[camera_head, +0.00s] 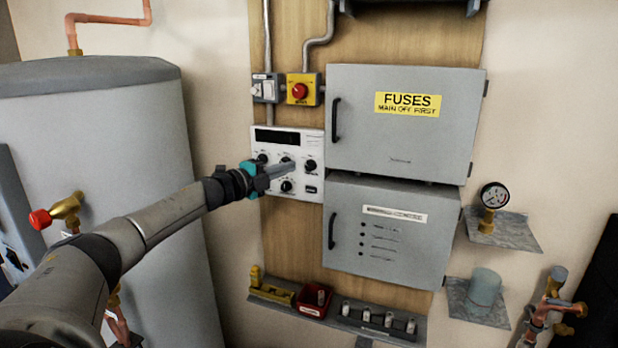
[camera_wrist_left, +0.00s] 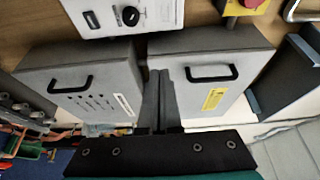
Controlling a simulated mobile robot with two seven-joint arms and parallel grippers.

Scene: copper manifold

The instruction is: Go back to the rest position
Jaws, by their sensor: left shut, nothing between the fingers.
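My left gripper (camera_head: 293,165) reaches in from the left on its grey arm, with a teal band behind the fingers. Its fingers lie together with nothing between them, in front of the white control panel (camera_head: 290,138) with black knobs. I cannot tell whether the tips touch the panel. In the left wrist view the closed fingers (camera_wrist_left: 158,92) point up the picture, between the two grey boxes. The white panel (camera_wrist_left: 150,14) shows at the top there. My right gripper is in neither view.
The FUSES box (camera_head: 405,140) and a lower grey box (camera_head: 385,245) are shut, right of the panel. A red-button switch (camera_head: 302,90) sits above it. A ledge (camera_head: 385,332) holds small parts below. A grey tank (camera_head: 95,105) with a red-handled valve (camera_head: 55,213) stands left, near my arm.

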